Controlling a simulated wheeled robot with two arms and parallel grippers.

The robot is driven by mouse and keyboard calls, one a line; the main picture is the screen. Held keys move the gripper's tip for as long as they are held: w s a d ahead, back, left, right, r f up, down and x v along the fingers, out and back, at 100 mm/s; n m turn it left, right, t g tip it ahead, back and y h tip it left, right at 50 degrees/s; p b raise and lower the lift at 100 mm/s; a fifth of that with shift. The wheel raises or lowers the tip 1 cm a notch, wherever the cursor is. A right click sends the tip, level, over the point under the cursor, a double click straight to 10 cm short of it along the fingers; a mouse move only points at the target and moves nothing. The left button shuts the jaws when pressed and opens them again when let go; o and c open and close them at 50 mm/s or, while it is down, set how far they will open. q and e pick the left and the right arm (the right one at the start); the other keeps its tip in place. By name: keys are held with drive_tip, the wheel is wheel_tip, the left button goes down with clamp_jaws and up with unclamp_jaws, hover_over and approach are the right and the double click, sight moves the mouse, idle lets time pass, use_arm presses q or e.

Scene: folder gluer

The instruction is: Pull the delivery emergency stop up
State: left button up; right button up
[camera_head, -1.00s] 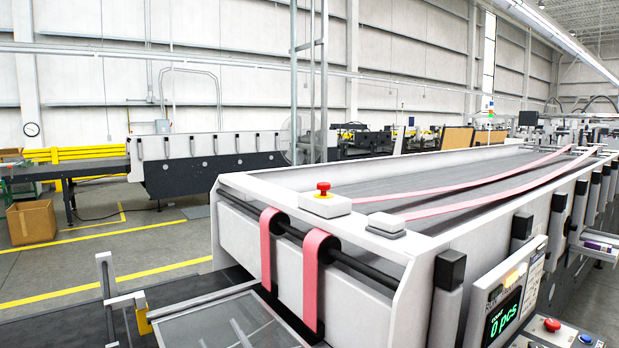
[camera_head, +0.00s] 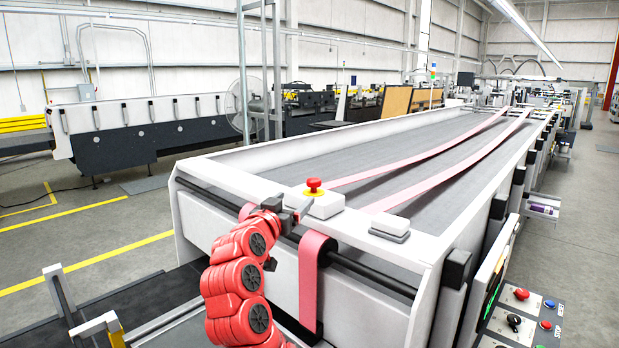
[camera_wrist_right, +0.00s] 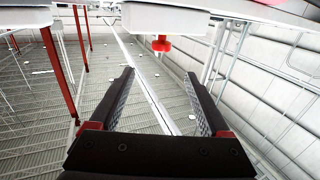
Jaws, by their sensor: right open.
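The delivery emergency stop (camera_head: 314,185) is a red mushroom button with a yellow base on a white box (camera_head: 326,206) at the near end of the delivery. My right gripper (camera_head: 303,210) is just left of and in front of that box in the head view, slightly lower than the button. In the right wrist view, which appears upside down, the red button (camera_wrist_right: 161,45) shows beyond the open fingertips (camera_wrist_right: 159,76), roughly centred between them. Nothing is between the fingers, and they are apart from the button. My left gripper is not in view.
Pink belts (camera_head: 314,280) wrap a black roller below the box. A second white box (camera_head: 390,226) sits to its right. A control panel (camera_head: 519,322) with another red button (camera_head: 521,293) is at lower right. The space above the emergency stop is clear.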

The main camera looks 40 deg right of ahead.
sight(312, 182)
drive_tip(key=p+x, duration=0.4)
drive_tip(key=x, duration=1)
drive_tip(key=shift+w+r+p, duration=0.1)
drive_tip(key=shift+p, duration=0.3)
drive_tip(key=shift+w+d, duration=0.35)
drive_tip(key=shift+d, duration=0.15)
clamp_jaws()
